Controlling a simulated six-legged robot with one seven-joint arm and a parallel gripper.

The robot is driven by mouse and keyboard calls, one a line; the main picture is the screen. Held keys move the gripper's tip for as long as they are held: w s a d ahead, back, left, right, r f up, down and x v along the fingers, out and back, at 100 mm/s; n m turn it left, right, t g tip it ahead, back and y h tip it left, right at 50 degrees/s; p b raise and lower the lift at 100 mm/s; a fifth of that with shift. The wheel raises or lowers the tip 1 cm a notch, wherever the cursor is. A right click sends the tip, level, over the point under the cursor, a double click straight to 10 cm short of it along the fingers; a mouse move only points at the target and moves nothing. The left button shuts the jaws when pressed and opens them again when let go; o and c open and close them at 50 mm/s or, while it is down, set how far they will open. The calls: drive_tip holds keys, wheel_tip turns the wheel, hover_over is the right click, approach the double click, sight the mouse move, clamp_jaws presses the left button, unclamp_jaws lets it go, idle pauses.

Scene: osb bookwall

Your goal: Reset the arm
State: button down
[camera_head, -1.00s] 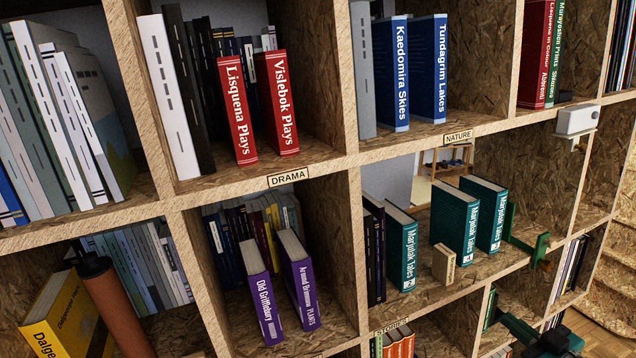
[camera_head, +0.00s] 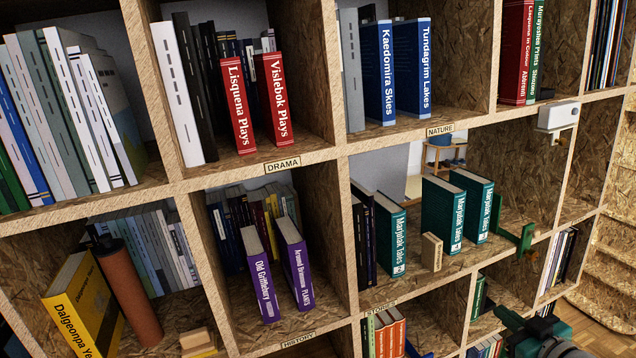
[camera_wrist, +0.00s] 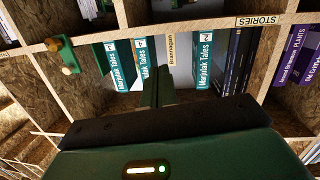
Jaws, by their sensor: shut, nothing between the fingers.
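My gripper (camera_wrist: 158,88) shows in the wrist view as two dark green fingers side by side, shut and empty. It points toward the compartment of teal Marjulak Tales books, apart from them as far as I can tell. In the head view a dark green part of my arm shows at the lower right corner; the fingertips are not clearly seen there. A small tan book (camera_head: 432,251), marked Brannagan in the wrist view (camera_wrist: 172,50), stands in the gap between teal volume 2 (camera_head: 391,240) and the other teal volumes (camera_head: 443,215).
A green bracket with a wooden knob (camera_head: 515,235) stands right of the teal books. Purple books (camera_head: 293,262) lean in the compartment to the left. A brown cylinder (camera_head: 130,290) leans against a yellow book (camera_head: 80,305). A white box (camera_head: 557,116) sits on an upright.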

drive_tip(key=s+a+r+m+g+h, duration=0.2)
drive_tip(key=a+r+m+g+h, duration=0.25)
drive_tip(key=a+h, duration=0.3)
drive_tip(key=s+a+f+g+y, duration=0.1)
drive_tip(key=s+a+g+y, duration=0.2)
drive_tip(key=s+a, duration=1.3)
drive_tip(key=s+g, duration=0.2)
drive_tip(key=g, duration=0.1)
drive_tip(key=shift+m+y, duration=0.35)
